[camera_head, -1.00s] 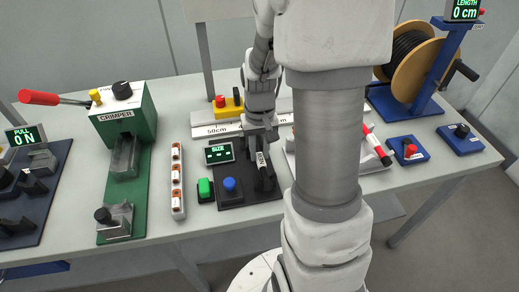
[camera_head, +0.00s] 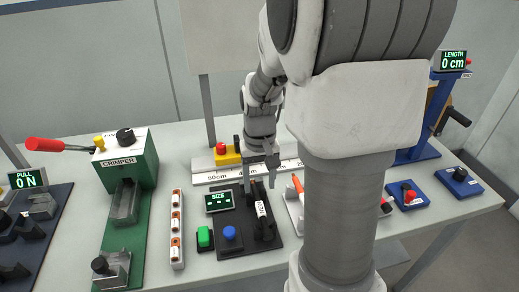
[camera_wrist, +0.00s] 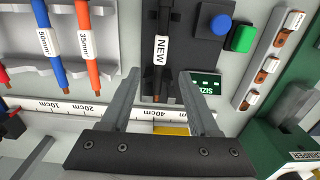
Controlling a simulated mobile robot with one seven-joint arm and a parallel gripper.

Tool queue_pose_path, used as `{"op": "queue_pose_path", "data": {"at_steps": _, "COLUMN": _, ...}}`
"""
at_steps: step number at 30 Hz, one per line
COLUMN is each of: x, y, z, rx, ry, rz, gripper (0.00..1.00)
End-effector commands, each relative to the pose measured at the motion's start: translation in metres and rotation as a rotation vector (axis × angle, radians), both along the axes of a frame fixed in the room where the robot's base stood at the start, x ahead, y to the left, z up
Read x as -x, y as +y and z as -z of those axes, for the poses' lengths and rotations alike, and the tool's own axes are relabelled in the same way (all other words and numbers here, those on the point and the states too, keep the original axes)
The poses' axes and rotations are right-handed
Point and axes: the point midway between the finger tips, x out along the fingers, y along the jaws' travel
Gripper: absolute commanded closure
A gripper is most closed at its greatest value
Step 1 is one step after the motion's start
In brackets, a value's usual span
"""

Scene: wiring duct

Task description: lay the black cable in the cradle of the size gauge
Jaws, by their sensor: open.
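The black cable (camera_wrist: 160,74) has a white NEW label and a bare copper tip. It lies lengthwise over the dark plate of the size gauge (camera_head: 232,247), at the black cradle (camera_wrist: 163,18); whether it is fully seated is hard to tell. The cable's label also shows in the head view (camera_head: 260,209). The gauge display (camera_head: 218,202) shows dashes. Beside it are a green button (camera_head: 204,238) and a blue button (camera_head: 231,233). My gripper (camera_wrist: 158,76) is open, with one finger on each side of the cable and a gap to each in the wrist view.
A white ruler strip (camera_head: 215,175) with a yellow block (camera_head: 227,157) lies behind the gauge. A strip of copper terminals (camera_head: 177,228) and the green crimper (camera_head: 140,165) stand left. A rack with blue and orange cables (camera_wrist: 86,45) lies on the gauge's other side.

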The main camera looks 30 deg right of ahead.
Motion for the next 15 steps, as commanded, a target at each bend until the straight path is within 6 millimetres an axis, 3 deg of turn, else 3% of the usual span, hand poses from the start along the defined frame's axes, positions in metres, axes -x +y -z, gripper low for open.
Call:
{"op": "queue_pose_path", "data": {"at_steps": 1, "x": -0.001, "y": 0.0, "z": -0.017, "rx": 0.002, "ry": -0.006, "rz": 0.0, "gripper": 0.38}}
{"op": "queue_pose_path", "data": {"at_steps": 6, "x": -0.001, "y": 0.0, "z": -0.058, "rx": 0.002, "ry": -0.006, "rz": 0.0, "gripper": 0.38}}
{"op": "queue_pose_path", "data": {"at_steps": 15, "x": 0.0, "y": 0.0, "z": -0.101, "rx": 0.001, "ry": -0.002, "rz": 0.0, "gripper": 0.38}}
